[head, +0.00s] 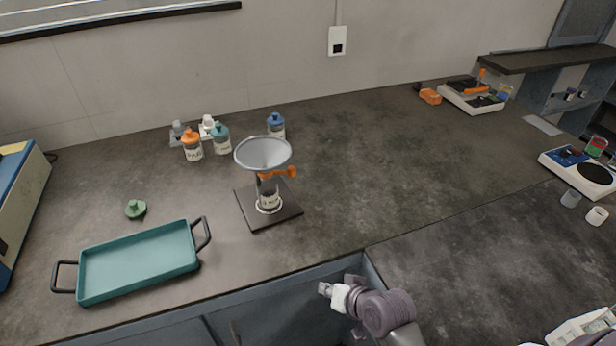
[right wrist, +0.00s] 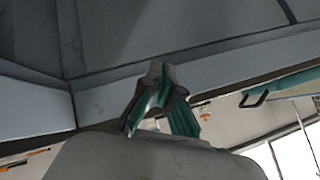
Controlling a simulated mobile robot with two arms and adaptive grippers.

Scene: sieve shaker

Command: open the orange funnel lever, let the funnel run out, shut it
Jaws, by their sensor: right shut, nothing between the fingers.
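The grey funnel (head: 263,152) stands upright on a dark square base plate (head: 285,217) in the middle of the counter. Its orange lever (head: 281,172) sticks out to the right just below the cone. A small labelled jar (head: 268,196) stands under the funnel on the plate. I cannot tell how full the funnel is. My right gripper (head: 325,289) is below and right of the funnel, in front of the counter's front edge and well apart from the lever. In the right wrist view its fingers (right wrist: 158,100) are shut and empty. My left gripper is not in view.
A teal tray (head: 88,298) with black handles lies left of the funnel, with a green lid (head: 135,209) behind it. Several labelled bottles, one orange-capped (head: 192,145), stand behind the funnel. A blue-capped bottle (head: 276,126) stands behind it.

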